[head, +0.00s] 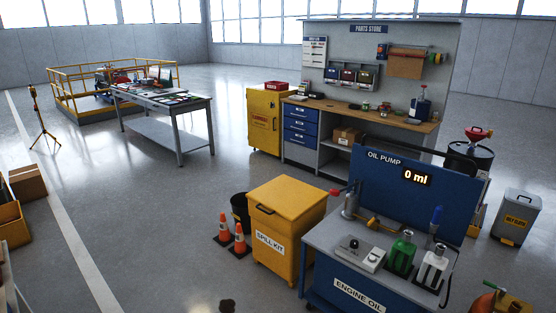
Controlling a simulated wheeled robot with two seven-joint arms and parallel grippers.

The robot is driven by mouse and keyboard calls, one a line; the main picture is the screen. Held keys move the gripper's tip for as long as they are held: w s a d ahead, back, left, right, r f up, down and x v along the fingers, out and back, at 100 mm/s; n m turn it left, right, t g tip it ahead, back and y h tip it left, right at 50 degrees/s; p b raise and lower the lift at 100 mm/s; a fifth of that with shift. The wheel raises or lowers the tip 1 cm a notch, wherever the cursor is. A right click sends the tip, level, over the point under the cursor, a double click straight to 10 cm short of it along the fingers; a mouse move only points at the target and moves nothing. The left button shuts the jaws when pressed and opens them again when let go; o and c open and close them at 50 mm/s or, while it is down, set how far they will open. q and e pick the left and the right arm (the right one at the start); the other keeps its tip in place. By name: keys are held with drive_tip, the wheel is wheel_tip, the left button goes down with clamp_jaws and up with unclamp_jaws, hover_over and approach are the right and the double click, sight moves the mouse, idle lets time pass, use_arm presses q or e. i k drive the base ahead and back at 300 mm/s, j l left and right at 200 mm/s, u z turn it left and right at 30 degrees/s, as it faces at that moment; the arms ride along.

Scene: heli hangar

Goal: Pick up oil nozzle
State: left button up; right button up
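The oil pump station (325,256) stands at the lower right, a blue cart with a grey top and a blue back panel reading "OIL PUMP" and "0 ml". On its top, a slim blue-handled piece (436,216) stands upright at the right, near a black hose; it may be the oil nozzle, but it is too small to be sure. A brass-coloured fitting (376,223) lies by the grey pump post (350,204) with a red handle. A green jug (401,252) and a white jug (432,267) stand in front. Neither of my grippers can be made out.
A yellow spill kit bin (288,205) stands directly left of the station, with orange cones (240,238) beside it. A workbench (405,122) and a waste bin (516,217) are behind. Open floor lies left.

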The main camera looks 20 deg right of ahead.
sight(439, 211)
drive_tip(key=i+j+z, duration=0.1)
drive_tip(key=i+z, duration=0.2)
drive_tip(key=i+j+z, duration=0.3)
drive_tip(key=i, duration=0.15)
drive_tip(key=i+j+z, duration=0.15)
drive_tip(key=i+z, duration=0.15)
drive_tip(key=i+j+z, duration=0.1)
drive_tip(key=z, duration=0.3)
drive_tip(key=i+j+z, duration=0.25)
drive_tip(key=z, duration=0.15)
drive_tip(key=i+j+z, duration=0.2)
drive_tip(key=z, duration=0.2)
drive_tip(key=i+j+z, duration=0.15)
drive_tip(key=j+z, duration=0.15)
drive_tip(key=z, duration=0.15)
drive_tip(key=j+z, duration=0.4)
drive_tip(key=i+l, duration=0.05)
